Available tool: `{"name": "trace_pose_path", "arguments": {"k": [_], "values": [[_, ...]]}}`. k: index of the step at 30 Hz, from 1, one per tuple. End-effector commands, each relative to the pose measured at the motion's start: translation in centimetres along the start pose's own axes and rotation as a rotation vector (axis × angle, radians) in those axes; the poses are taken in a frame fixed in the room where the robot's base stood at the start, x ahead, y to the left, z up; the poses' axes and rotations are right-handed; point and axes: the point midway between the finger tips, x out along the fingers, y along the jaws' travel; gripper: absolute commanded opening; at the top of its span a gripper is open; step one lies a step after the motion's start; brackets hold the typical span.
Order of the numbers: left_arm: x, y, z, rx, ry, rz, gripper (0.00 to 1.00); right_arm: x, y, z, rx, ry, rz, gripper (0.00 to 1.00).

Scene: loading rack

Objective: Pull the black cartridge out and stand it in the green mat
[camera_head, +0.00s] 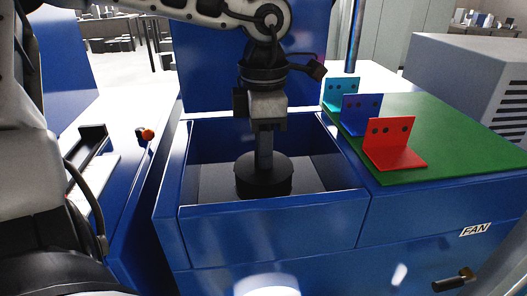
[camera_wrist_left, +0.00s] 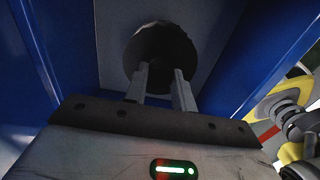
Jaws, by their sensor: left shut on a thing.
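The black cartridge (camera_head: 263,178) is a round dark disc with a narrower stem on top. It is upright inside the blue open compartment (camera_head: 270,222), near its middle. My left gripper (camera_head: 265,127) points straight down and is shut on the top of the stem. In the left wrist view the dark round cartridge (camera_wrist_left: 165,42) shows beyond the two fingers of the left gripper (camera_wrist_left: 160,84). I cannot tell whether its base touches the compartment floor. The green mat (camera_head: 455,140) lies on the blue top to the right. My right gripper is not in view.
Red (camera_head: 391,145), blue (camera_head: 361,113) and cyan (camera_head: 341,93) L-shaped brackets stand along the mat's left edge. The mat right of them is bare. A grey vented box (camera_head: 470,80) stands behind it. The blue compartment walls surround the cartridge.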

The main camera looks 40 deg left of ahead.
Motion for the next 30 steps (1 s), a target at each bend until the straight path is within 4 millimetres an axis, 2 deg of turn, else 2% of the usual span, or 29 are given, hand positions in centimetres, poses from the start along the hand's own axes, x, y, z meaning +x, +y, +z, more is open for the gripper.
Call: {"name": "trace_pose_path", "arguments": {"k": [2, 30], "values": [[0.0, 0.0, 0.0, 0.000, 0.000, 0.000, 0.06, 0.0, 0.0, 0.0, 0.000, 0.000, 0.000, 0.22], [-2.5, 0.0, 0.0, 0.001, -0.001, 0.001, 0.06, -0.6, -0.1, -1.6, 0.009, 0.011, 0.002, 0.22]]}}
